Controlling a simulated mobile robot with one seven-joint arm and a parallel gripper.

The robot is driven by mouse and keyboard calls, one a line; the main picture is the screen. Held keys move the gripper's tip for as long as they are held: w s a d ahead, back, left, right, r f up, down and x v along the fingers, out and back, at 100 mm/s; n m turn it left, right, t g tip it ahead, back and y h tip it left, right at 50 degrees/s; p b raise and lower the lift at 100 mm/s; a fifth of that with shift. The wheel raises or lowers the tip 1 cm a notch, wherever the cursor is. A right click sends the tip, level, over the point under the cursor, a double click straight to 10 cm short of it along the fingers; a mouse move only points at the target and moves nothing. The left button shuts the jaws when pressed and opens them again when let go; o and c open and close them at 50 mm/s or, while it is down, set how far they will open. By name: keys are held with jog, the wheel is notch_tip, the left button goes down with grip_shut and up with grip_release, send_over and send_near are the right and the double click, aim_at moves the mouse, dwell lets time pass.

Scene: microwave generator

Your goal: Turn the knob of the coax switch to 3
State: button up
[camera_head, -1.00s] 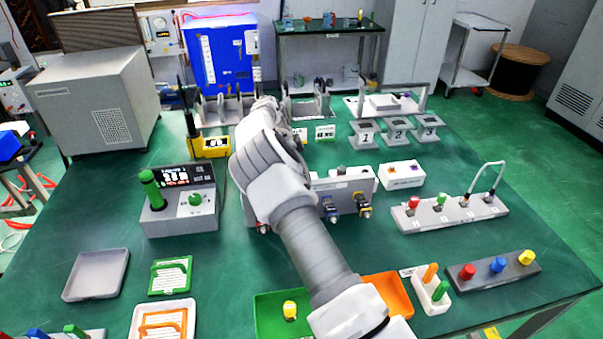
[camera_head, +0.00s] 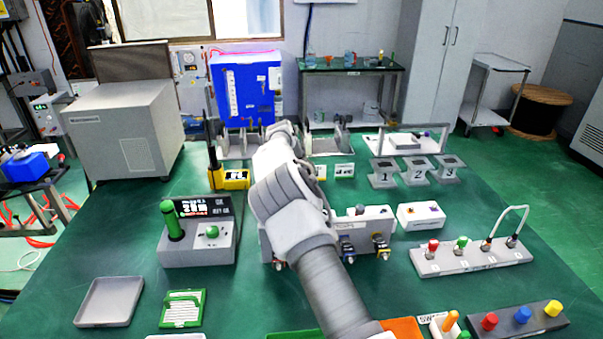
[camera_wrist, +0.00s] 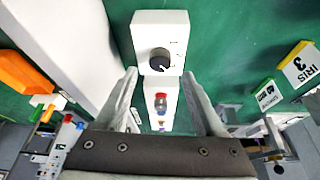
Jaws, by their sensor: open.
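In the wrist view a white box carries a round black knob (camera_wrist: 160,61) on its face, with small marks beside it that are too small to read. My gripper (camera_wrist: 161,85) is open, its two fingers apart on either side of the lower part of the box, with the knob beyond the gap. In the head view my arm covers the gripper and part of a pale box with connectors (camera_head: 363,224); I cannot tell if this is the same box.
A generator unit with a green handle (camera_head: 173,222) stands left of my arm. Numbered stands (camera_head: 416,172) and a strip with coloured plugs (camera_head: 472,256) are on the right. A grey tray (camera_head: 109,302) lies front left.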

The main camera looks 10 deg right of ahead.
jog(key=p+v, duration=0.2)
jog(key=v, duration=1.1)
